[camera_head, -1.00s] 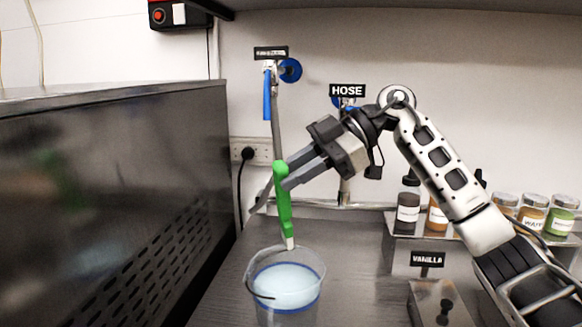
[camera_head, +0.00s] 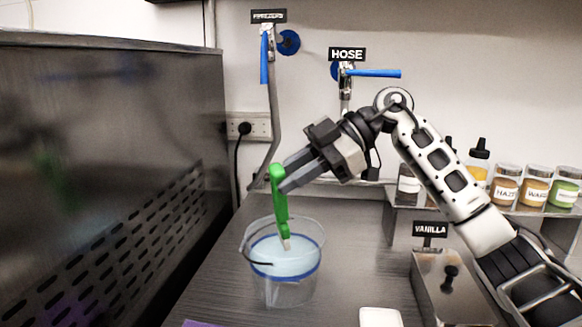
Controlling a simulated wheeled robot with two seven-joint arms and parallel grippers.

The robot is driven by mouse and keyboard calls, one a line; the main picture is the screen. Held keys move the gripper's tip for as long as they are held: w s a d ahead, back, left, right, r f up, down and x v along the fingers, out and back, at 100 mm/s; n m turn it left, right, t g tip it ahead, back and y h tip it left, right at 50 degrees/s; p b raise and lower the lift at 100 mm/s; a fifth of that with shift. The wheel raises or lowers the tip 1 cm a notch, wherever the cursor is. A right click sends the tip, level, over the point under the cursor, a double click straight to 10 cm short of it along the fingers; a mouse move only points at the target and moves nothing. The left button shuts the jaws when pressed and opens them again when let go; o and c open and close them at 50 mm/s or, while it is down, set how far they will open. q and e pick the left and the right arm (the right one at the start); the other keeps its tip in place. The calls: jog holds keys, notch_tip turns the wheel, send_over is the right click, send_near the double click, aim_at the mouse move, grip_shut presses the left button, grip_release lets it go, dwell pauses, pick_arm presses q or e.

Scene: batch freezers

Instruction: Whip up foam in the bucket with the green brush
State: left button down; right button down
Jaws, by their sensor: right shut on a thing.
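The green brush (camera_head: 279,203) hangs bristles down from my right gripper (camera_head: 281,180), which is shut on its upper handle. The brush's pale lower end is within the outline of the bucket's opening, at the whitish-blue liquid; whether it touches the liquid I cannot tell. The clear bucket (camera_head: 283,289) with a blue band stands upright on the counter, its dark handle lying to the left side. No distinct foam can be made out on the liquid. My left gripper is not in view.
A dark metal freezer (camera_head: 110,180) stands close on the left. Behind are taps with blue levers, one below the HOSE sign (camera_head: 347,54). At right are a vanilla container (camera_head: 450,290) and a shelf of labelled jars (camera_head: 535,190). A white object (camera_head: 380,317) lies at the front edge.

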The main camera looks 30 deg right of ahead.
pick_arm(q)
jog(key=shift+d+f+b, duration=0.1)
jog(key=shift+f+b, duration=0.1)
jog(key=shift+b, duration=0.4)
pick_arm(e)
jog(key=f, duration=0.3)
jog(key=w+f, duration=0.1)
jog(key=shift+d+f, duration=0.2)
jog(key=shift+d, duration=0.2)
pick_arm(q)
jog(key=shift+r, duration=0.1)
pick_arm(e)
jog(key=shift+w, duration=0.1)
